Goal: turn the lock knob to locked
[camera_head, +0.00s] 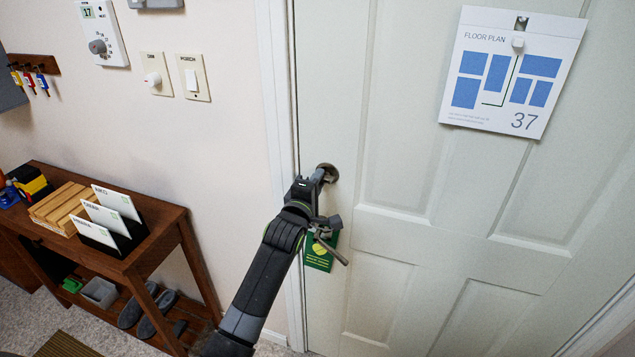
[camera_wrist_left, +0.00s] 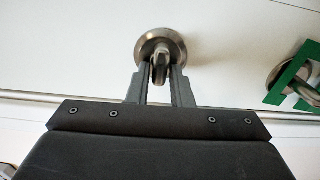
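The lock knob (camera_head: 330,171) is a small metal thumb turn on a round plate near the left edge of the white door (camera_head: 400,70). In the left wrist view its round plate (camera_wrist_left: 160,38) shows beyond my fingertips. My left gripper (camera_head: 318,177) is at the knob. In the left wrist view the fingers (camera_wrist_left: 160,75) stand on both sides of the narrow turn piece and appear closed on it. The fingers partly hide the turn piece in the head view. My right gripper is not in view.
A door lever (camera_head: 333,254) with a green hanger (camera_head: 320,248) sits just below my left gripper. A floor plan sign (camera_head: 512,72) hangs on the door. Wall switches (camera_head: 193,78) and a wooden shelf table (camera_head: 160,222) are at the left.

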